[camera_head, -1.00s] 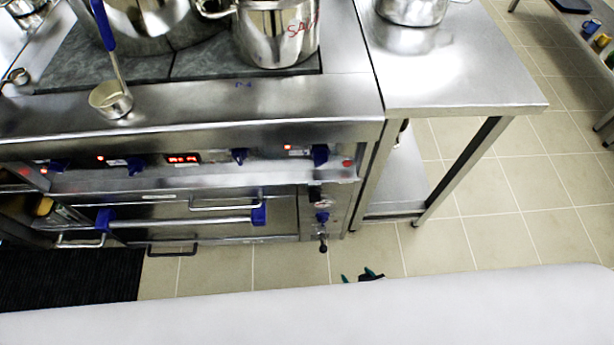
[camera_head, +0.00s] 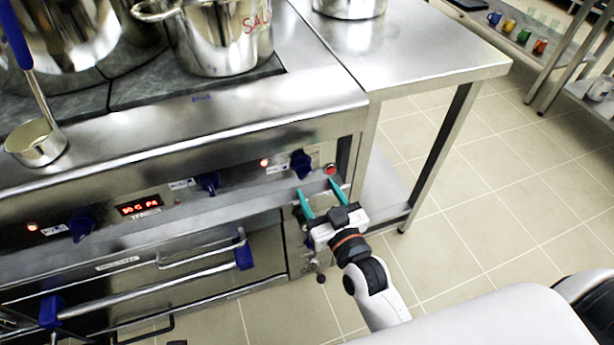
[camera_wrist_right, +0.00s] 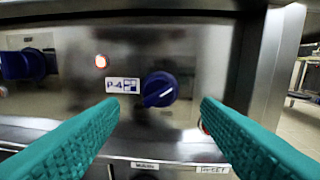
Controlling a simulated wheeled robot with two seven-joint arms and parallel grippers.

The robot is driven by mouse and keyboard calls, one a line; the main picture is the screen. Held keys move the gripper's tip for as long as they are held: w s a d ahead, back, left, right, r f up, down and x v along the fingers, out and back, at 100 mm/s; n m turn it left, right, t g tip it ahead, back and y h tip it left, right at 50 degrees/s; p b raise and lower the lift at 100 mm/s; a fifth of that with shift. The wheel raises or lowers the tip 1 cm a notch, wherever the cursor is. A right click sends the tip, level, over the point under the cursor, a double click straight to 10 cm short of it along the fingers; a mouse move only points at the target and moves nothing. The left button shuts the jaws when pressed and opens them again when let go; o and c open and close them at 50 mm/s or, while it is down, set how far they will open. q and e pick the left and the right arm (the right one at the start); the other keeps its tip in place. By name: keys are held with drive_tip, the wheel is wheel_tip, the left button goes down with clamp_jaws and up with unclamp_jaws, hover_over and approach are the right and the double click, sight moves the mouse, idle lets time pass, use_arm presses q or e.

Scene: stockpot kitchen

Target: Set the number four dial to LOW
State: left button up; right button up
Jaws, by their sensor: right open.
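The number four dial (camera_head: 301,164) is a dark blue knob at the right end of the stove's front panel in the head view. My left gripper is not in view.
A red button (camera_head: 330,169) is right of the dial. Other blue knobs (camera_head: 208,184) line the panel. An oven handle (camera_head: 150,284) juts out below. A steel table (camera_head: 430,55) adjoins on the right; tiled floor is clear.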

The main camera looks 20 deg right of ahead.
sight(308, 175)
use_arm(q)
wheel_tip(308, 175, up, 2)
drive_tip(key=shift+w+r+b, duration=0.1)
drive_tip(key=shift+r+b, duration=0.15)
drive_tip(key=shift+b, duration=0.05)
use_arm(e)
drive_tip(key=w, duration=0.6)
drive_tip(key=shift+a, duration=0.3)
drive_tip(key=shift+s, duration=0.1)
drive_tip(key=c, duration=1)
